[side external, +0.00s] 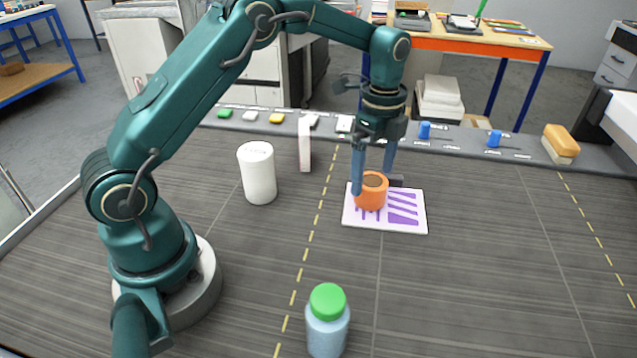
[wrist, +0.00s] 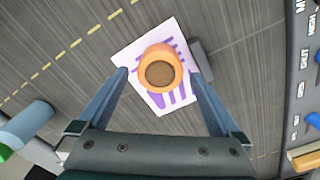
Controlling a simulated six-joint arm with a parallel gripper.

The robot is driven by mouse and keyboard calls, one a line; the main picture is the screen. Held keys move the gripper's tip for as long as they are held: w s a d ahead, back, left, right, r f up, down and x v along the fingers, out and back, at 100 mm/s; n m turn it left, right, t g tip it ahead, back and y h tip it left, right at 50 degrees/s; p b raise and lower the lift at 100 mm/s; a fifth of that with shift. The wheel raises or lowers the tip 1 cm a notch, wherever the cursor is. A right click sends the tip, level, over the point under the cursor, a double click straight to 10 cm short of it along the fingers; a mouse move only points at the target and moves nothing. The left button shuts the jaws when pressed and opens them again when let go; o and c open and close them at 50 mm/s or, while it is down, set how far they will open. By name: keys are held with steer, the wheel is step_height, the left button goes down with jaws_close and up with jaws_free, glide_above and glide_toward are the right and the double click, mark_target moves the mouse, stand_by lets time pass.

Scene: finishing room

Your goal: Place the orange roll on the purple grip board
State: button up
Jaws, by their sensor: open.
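The orange roll (side external: 371,192) stands upright on the white board with purple stripes (side external: 408,218), toward its left part in the side view. In the wrist view the roll (wrist: 160,68) sits over the board (wrist: 176,106), with its brown core facing the camera. My gripper (side external: 372,180) is open, its blue fingers pointing down around the roll. In the wrist view my gripper's fingertips (wrist: 160,72) lie on either side of the roll, with gaps between. Whether a finger touches the roll in the side view I cannot tell.
A white cylinder (side external: 258,172) and an upright pale pink block (side external: 304,145) stand left of the board. A green-capped bottle (side external: 328,322) stands in front. A dark block (wrist: 202,60) lies beside the board.

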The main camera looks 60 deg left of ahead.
mark_target(372, 181)
step_height(372, 181, up, 7)
steer(key=shift+r, duration=0.2)
steer(key=s+d+r+n+t, duration=0.2)
steer(key=s+r+n+t, duration=0.1)
steer(key=s+r+n, duration=0.5)
steer(key=s+f+n+t, duration=0.1)
steer(key=s+f+n, duration=0.1)
steer(key=s+n, duration=0.2)
steer(key=s+f+n+t, duration=0.1)
steer(key=s+f+n, duration=0.1)
steer(key=s, duration=0.7)
steer(key=shift+d+f+n+t, duration=0.3)
steer(key=shift+f+n, duration=0.1)
steer(key=shift+n, duration=0.5)
